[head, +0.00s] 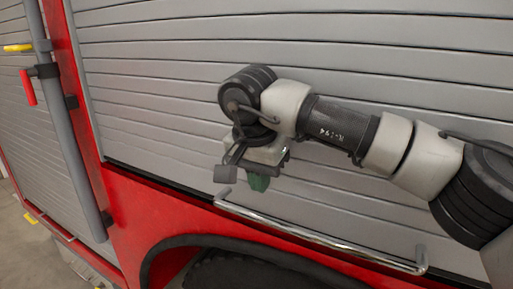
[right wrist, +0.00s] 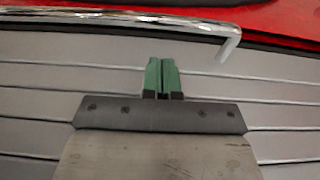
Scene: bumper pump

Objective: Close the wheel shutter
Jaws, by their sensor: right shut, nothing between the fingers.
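The wheel shutter (head: 300,50) is a grey slatted roller shutter on the side of a red vehicle, above the wheel arch. It is down over the area in view, with its lower edge close to the red body panel. A chrome bar handle (head: 320,236) runs along its bottom; it also shows at the top of the right wrist view (right wrist: 120,20). My right gripper (head: 258,183) is in front of the slats, just above the handle's left end. Its green fingers (right wrist: 162,76) are shut, empty and apart from the handle. My left gripper is not in view.
The red bodywork and black wheel arch (head: 215,242) with a tyre (head: 240,272) lie below the shutter. At left, a grey vertical pole (head: 72,150) with red and yellow handles stands before another slatted shutter (head: 30,130).

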